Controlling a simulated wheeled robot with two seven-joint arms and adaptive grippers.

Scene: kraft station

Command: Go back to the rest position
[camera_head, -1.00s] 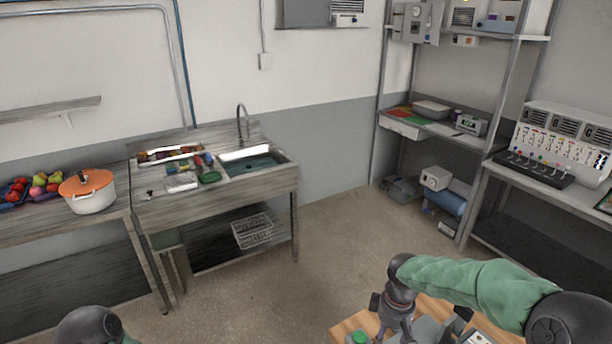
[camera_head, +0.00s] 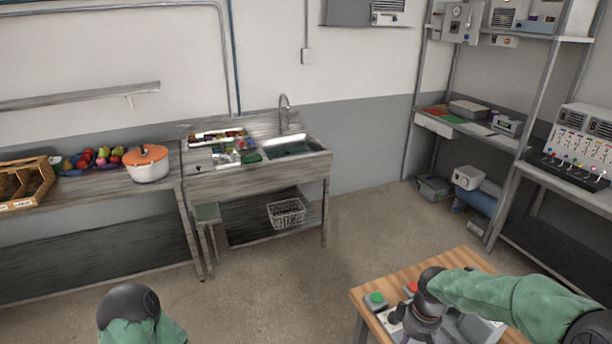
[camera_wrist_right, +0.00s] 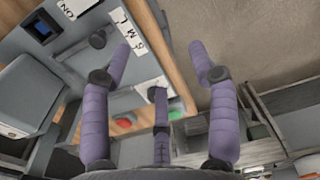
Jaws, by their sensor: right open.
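My right gripper (camera_wrist_right: 160,62) is open and empty in the wrist view, its purple fingers spread apart. It hangs over or beside a wooden-topped table (camera_head: 463,262) in the head view, where my right arm reaches in from the right and hides part of it. A green button (camera_head: 376,297) and a red button (camera_head: 411,287) sit on this table; the green one (camera_wrist_right: 176,113) and the red one (camera_wrist_right: 124,122) also show in the wrist view. My left gripper is out of view; only a part of my left arm shows at the bottom left.
A sink bench (camera_head: 256,176) stands against the back wall, with a side table to its left bearing an orange-lidded pot (camera_head: 148,164) and a wooden crate (camera_head: 25,184). Shelving and a control panel (camera_head: 580,140) stand at the right. The floor (camera_head: 270,285) between is clear.

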